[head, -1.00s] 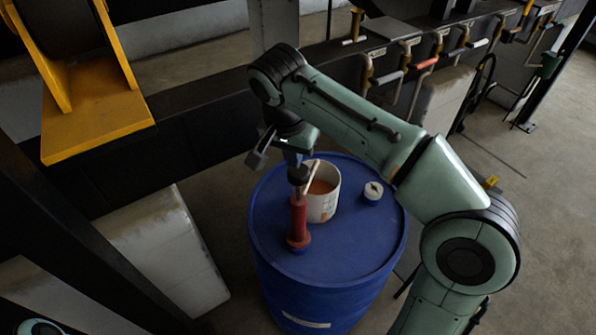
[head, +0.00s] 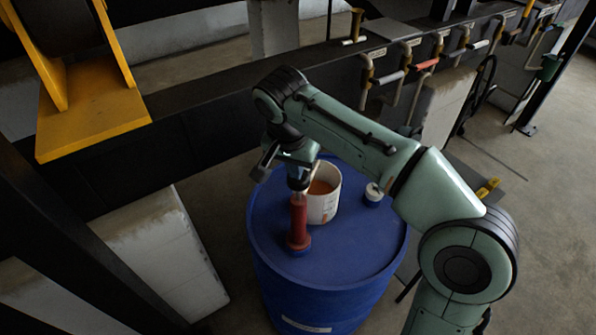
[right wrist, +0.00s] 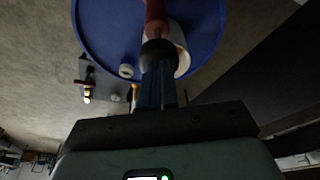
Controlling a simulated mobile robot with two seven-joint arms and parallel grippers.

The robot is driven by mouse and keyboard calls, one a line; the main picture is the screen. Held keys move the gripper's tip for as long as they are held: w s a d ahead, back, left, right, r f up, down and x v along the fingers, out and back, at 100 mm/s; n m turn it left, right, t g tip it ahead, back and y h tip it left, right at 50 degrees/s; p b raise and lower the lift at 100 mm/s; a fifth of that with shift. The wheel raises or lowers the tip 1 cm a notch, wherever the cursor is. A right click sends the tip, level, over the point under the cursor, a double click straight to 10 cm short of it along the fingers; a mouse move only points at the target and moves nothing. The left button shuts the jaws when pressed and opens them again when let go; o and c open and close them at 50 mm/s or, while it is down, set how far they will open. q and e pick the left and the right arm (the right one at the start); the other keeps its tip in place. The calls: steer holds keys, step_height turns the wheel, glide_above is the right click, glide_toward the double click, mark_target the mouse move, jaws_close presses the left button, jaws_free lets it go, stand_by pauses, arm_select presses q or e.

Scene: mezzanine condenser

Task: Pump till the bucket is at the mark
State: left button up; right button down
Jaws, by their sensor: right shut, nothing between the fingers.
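A blue drum (head: 345,255) stands on the floor in the middle of the head view. A red hand pump (head: 299,222) stands upright on its lid; it also shows at the top of the right wrist view (right wrist: 155,12). A white bucket (head: 322,208) with orange-brown liquid inside sits just behind and right of the pump. No mark on it can be made out. My right gripper (head: 298,184) is shut and empty, pointing down right at the top of the pump; it hides the pump's handle. In the right wrist view the fingers (right wrist: 158,85) are together over the pump top. My left gripper is not seen.
A white cap (head: 374,192) is on the drum lid right of the bucket. A dark beam with pipes and valves (head: 400,75) runs behind. A yellow stand (head: 90,120) is at the left, and a pale block (head: 165,255) stands left of the drum.

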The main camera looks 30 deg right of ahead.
mark_target(294, 182)
steer(key=f+b, duration=0.1)
steer(key=f, duration=0.3)
steer(key=shift+s+b, duration=0.2)
steer(key=shift+b, duration=0.15)
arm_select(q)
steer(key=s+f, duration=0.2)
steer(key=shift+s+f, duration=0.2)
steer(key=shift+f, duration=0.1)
arm_select(e)
steer(key=shift+r, duration=0.1)
steer(key=shift+a, duration=0.1)
steer(key=shift+s+a+r, duration=0.1)
steer(key=shift+s+a, duration=0.05)
steer(key=shift+a, duration=0.1)
steer(key=shift+s+a+r, duration=0.4)
steer(key=shift+s+a, duration=0.35)
steer(key=shift+a, duration=0.1)
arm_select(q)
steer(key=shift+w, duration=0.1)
arm_select(e)
steer(key=shift+r, duration=0.1)
